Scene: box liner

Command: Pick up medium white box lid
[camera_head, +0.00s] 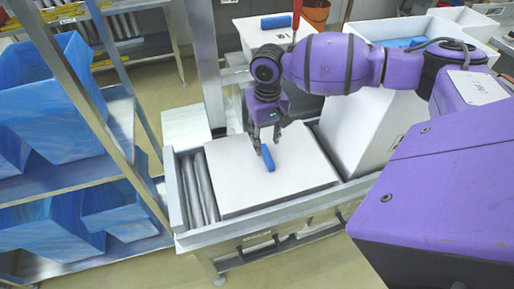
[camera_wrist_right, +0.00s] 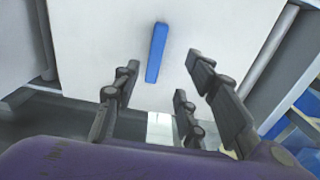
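A white box lid (camera_head: 303,175) with a blue bar handle (camera_head: 268,158) lies flat on the roller conveyor. In the right wrist view the white lid (camera_wrist_right: 95,30) fills the upper middle, with its blue handle (camera_wrist_right: 157,52) near the centre. My right gripper (camera_head: 266,138) is above the lid, close to the handle. In the wrist view my right gripper (camera_wrist_right: 160,78) has its fingers spread on both sides of the handle, apart from it. It is open and empty. My left gripper is not in view.
Conveyor rollers (camera_head: 198,187) show left of the lid. A tall white box (camera_head: 360,125) stands to its right. Another white top with a blue bar (camera_head: 277,21) is at the back. Blue bins (camera_head: 65,95) fill a metal rack on the left, with an upright post nearby.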

